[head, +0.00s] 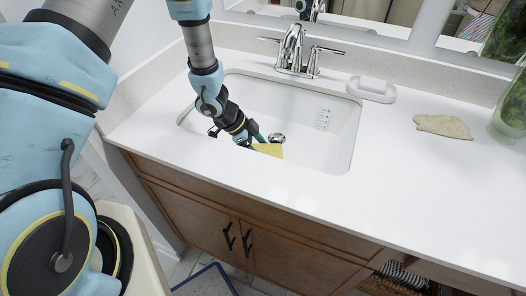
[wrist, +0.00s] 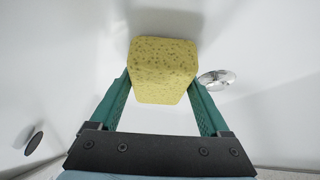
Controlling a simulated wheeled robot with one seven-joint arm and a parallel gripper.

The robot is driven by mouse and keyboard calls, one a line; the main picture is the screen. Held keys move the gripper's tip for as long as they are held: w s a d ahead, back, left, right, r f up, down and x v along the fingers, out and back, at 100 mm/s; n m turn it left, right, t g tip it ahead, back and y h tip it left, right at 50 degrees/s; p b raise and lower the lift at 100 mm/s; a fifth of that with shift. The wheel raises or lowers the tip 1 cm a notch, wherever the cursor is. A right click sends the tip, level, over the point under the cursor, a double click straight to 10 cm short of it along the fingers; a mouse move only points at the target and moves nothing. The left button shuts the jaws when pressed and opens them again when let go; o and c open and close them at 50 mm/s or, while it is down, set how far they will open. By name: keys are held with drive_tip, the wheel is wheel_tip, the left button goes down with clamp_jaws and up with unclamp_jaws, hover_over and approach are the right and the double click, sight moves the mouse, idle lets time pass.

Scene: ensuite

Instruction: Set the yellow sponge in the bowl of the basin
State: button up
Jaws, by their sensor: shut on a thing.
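The yellow sponge (wrist: 162,68) is held between the two green fingers of my gripper (wrist: 160,92) in the wrist view. In the head view the sponge (head: 268,150) shows at the tip of my gripper (head: 258,141), inside the outline of the white basin (head: 335,130). The basin's bowl floor and drain (head: 277,139) lie close by, and the drain (wrist: 216,78) also shows just right of the sponge in the wrist view. I cannot tell whether the sponge touches the bowl floor.
A chrome faucet (head: 292,50) stands behind the basin. A white soap dish (head: 371,89) and a beige flat stone-like piece (head: 442,126) lie on the counter (head: 400,190) to the right. A green glass vase (head: 511,110) stands at the far right. The front counter is clear.

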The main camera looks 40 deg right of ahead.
drive_tip(key=shift+f, duration=0.25)
drive_tip(key=shift+f, duration=0.1)
drive_tip(key=o, duration=1.3)
drive_tip(key=v, duration=1.2)
drive_tip(key=shift+r, duration=0.2)
drive_tip(key=shift+r, duration=0.1)
